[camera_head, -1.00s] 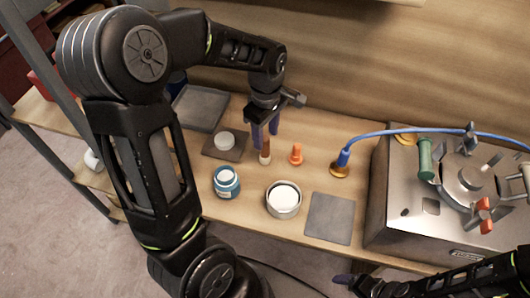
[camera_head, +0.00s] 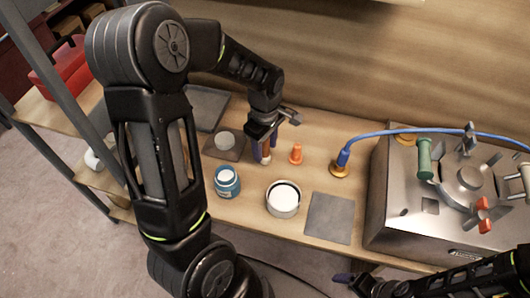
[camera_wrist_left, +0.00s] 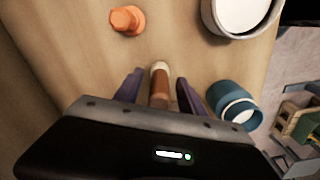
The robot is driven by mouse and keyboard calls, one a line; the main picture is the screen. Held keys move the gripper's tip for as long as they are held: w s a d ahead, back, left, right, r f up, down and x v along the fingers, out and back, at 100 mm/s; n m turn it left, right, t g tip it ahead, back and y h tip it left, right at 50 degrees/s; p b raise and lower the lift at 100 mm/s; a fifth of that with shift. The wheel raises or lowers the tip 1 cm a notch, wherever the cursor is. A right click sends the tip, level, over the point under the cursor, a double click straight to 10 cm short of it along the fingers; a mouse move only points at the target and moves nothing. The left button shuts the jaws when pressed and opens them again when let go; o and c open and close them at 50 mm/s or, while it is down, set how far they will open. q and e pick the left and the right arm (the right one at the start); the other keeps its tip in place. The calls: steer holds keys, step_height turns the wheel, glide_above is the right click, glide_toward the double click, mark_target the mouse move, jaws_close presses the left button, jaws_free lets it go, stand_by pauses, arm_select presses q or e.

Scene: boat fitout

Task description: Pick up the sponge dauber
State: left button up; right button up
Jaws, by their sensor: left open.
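The sponge dauber (camera_head: 266,152) is a small upright stick with a brown body and a pale end, standing on the wooden bench. In the left wrist view the dauber (camera_wrist_left: 160,86) shows between the two purple fingers. My left gripper (camera_head: 264,147) is open, with its fingers down on either side of the dauber; the left gripper in the wrist view (camera_wrist_left: 160,80) shows gaps between the fingers and the dauber. The dauber's lower part is partly hidden by the gripper body in the wrist view. My right gripper (camera_head: 346,279) is low at the right, its jaws unclear.
An orange peg-like piece (camera_head: 296,154) stands just right of the dauber. A blue jar (camera_head: 227,184), a round tin with white contents (camera_head: 283,200) and a grey mat (camera_head: 331,218) lie nearer the front edge. A metal box with a blue hose (camera_head: 405,215) fills the right.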

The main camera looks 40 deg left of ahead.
arm_select(q)
steer(key=shift+c, duration=0.6)
jaws_close()
